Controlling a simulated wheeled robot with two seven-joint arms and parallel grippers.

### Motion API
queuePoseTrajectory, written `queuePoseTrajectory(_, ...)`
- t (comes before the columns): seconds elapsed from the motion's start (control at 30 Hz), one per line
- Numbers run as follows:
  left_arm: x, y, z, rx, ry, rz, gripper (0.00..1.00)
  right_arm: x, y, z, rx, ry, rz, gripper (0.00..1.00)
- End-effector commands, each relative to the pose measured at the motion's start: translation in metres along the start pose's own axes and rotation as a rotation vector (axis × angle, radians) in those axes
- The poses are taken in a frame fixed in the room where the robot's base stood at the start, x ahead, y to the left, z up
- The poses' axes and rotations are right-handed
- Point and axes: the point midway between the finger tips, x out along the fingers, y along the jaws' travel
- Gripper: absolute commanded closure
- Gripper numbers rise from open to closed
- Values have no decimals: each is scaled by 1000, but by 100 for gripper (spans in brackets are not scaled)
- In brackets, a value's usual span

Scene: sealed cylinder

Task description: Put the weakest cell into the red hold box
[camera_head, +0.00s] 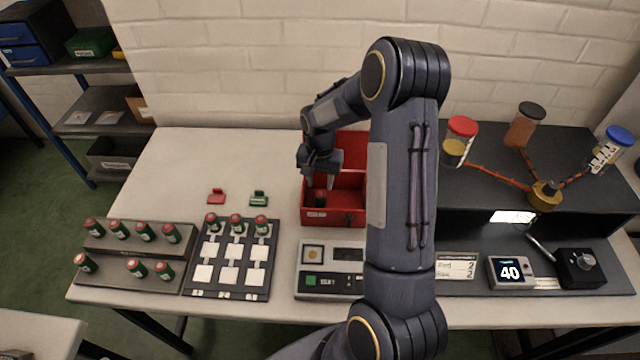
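The red hold box (347,218) stands open near the back middle of the table, with a divider inside. My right gripper (321,184) points down into its left compartment. A small dark cell with a reddish top (320,198) is just below or between the fingertips. It is too small to tell whether the fingers touch it. Several green cells with red caps stand in the stepped rack (140,252) at the left. Three more cells, one of them here (236,224), stand in the back row of the dark tray with white pads (228,292). My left gripper is not in view.
A tester panel (316,283) sits in front of the box, partly hidden by my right arm. A red tag (216,197) and a green tag (259,198) lie behind the tray. The back left tabletop is clear.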

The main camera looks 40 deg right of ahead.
Motion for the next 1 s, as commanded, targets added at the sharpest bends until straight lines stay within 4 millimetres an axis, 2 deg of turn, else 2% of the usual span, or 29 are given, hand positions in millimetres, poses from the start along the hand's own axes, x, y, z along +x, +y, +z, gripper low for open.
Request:
queuePoseTrajectory(0.03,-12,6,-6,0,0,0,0,-19,0,0,0,1,0,61)
queuePoseTrajectory(0.2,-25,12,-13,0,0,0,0,-45,0,0,0,1,1,61)
queuePoseTrajectory(0.4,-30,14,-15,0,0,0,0,-62,0,2,-7,2,-9,61)
queuePoseTrajectory(0.47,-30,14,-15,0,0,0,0,-74,0,8,-20,5,-28,61)
queuePoseTrajectory(0.53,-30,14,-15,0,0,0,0,-94,2,19,-52,11,-66,61)
queuePoseTrajectory(0.67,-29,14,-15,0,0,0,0,-145,8,58,-148,32,-168,61)
queuePoseTrajectory(0.8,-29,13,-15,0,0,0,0,-190,22,112,-283,68,-281,61)
queuePoseTrajectory(0.9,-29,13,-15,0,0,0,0,-213,33,152,-383,106,-356,61)
queuePoseTrajectory(1.0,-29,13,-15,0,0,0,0,-226,46,192,-485,149,-423,61)
